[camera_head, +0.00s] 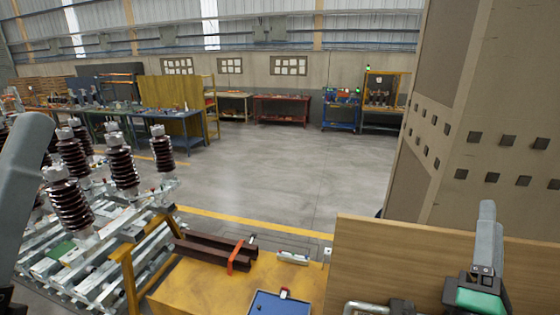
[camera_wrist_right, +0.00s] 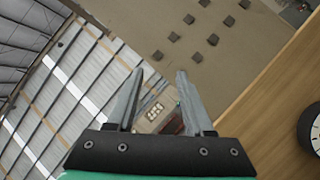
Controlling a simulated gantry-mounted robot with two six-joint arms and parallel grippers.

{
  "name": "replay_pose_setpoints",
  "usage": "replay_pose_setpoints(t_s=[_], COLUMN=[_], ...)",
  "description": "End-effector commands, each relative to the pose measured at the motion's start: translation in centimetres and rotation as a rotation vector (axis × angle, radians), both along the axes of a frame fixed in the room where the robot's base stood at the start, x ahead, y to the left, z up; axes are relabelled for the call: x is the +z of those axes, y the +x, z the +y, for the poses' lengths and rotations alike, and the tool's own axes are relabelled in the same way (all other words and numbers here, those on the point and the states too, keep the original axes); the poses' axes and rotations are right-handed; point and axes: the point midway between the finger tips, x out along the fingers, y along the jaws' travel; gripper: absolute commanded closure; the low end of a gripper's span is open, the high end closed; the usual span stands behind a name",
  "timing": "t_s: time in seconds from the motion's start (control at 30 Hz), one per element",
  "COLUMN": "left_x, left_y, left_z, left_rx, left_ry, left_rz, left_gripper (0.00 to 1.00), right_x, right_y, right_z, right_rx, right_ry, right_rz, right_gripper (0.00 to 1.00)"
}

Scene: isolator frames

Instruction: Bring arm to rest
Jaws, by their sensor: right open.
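My right gripper (camera_head: 487,208) is at the lower right of the head view, its fingers pointing up in front of the wooden board. In the right wrist view its two grey fingers (camera_wrist_right: 158,76) stand apart with nothing between them. A large grey finger-like part of my left gripper (camera_head: 30,150) shows close up at the left edge of the head view. Whether that gripper is open or shut is hidden.
A yellow table (camera_head: 190,285) holds brown bars (camera_head: 205,255), an orange clamp (camera_head: 236,258) and a blue tray (camera_head: 270,305). Brown insulators (camera_head: 122,168) stand at left. A wooden board (camera_head: 390,250) and tall beige panel (camera_head: 480,100) are near the right gripper. The floor behind is clear.

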Motion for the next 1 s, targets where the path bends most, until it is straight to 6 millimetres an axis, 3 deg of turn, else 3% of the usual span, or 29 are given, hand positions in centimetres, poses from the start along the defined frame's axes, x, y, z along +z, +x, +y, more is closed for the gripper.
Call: replay_pose_setpoints(t_s=[0.03, 0.1, 0.2, 0.23, 0.3, 0.37, 0.5, 0.63, 1.0], left_x=[0.8, 1.2, 1.1, 1.0, 1.0, 1.0, 1.0, 1.0, 1.0], left_y=[0.0, 0.0, 0.0, 0.0, 0.0, 0.0, 0.0, 0.0, 0.0], left_z=[0.0, 0.0, 0.0, 0.0, 0.0, 0.0, 0.0, 0.0, 0.0], left_rx=[0.0, 0.0, 0.0, 0.0, 0.0, 0.0, 0.0, 0.0, 0.0], left_ry=[0.0, 0.0, 0.0, 0.0, 0.0, 0.0, 0.0, 0.0, 0.0], left_rz=[0.0, 0.0, 0.0, 0.0, 0.0, 0.0, 0.0, 0.0, 0.0], left_gripper=[0.48, 0.48, 0.48, 0.48, 0.48, 0.48, 0.48, 0.48, 0.48], right_x=[5.2, 10.6, 15.4, 16.1, 16.7, 16.9, 16.7, 16.6, 16.6], right_y=[-1.6, -4.0, -7.7, -8.6, -10.1, -10.7, -10.5, -10.4, -10.4], right_z=[0.2, 1.6, 5.0, 6.1, 8.4, 9.9, 10.9, 10.8, 10.8], right_rx=[0.17, 0.485, 0.982, 1.122, 1.394, 1.558, 1.708, 1.736, 1.733], right_ry=[0.177, 0.441, 0.802, 0.909, 1.155, 1.343, 1.629, 1.704, 1.704], right_rz=[-0.201, -0.462, -0.705, -0.739, -0.76, -0.749, -0.735, -0.744, -0.745], right_gripper=[0.48, 0.48, 0.48, 0.48, 0.48, 0.48, 0.48, 0.48, 0.48])
